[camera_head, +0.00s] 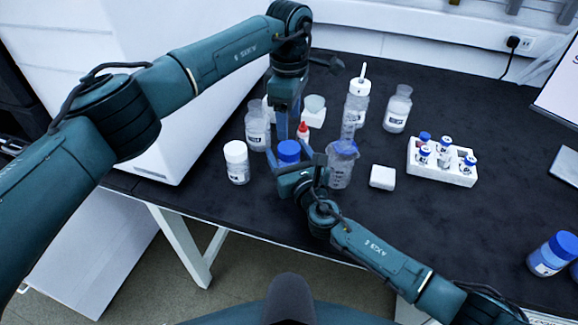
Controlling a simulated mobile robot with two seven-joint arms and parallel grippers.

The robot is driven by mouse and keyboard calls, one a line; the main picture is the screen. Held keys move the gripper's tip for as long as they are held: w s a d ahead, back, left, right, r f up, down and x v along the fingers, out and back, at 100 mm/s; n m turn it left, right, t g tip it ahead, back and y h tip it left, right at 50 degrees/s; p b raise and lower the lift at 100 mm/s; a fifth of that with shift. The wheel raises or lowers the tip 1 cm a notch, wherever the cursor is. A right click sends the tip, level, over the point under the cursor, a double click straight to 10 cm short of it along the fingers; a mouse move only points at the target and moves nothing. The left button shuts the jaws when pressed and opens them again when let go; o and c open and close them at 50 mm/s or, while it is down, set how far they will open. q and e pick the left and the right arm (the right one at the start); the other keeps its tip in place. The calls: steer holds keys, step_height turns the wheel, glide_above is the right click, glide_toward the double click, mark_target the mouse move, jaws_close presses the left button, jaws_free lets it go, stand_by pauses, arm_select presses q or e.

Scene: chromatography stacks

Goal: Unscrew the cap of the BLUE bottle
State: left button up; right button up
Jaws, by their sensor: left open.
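A bottle with a blue cap (289,150) stands on the black bench, left of the middle. My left gripper (288,128) reaches down from above, open, with its fingers just behind and above the cap. My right gripper (294,170) comes from the front right, low at the bottle's body, with finger parts on both sides. It hides most of the body, so I cannot see whether its fingers touch the bottle. A second blue-capped bottle (553,254) stands at the far right, clear of both grippers.
A red-tipped bottle (303,131), a wash bottle (356,105) and clear bottles stand behind. A white vial rack (442,174) is right. The bench between rack and far-right bottle is clear.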

mark_target(289, 147)
jaws_close()
arm_select(q)
steer(key=n, duration=0.4)
steer(key=shift+f, duration=0.3)
steer(key=shift+n, duration=0.3)
step_height(289, 147, down, 7)
steer(key=shift+f, duration=0.2)
steer(key=shift+c, duration=0.2)
steer(key=c, duration=0.9)
steer(key=n, duration=0.4)
steer(key=shift+c, duration=0.2)
arm_select(e)
steer(key=shift+d+f, duration=0.1)
steer(key=shift+d, duration=0.05)
stand_by(0.5)
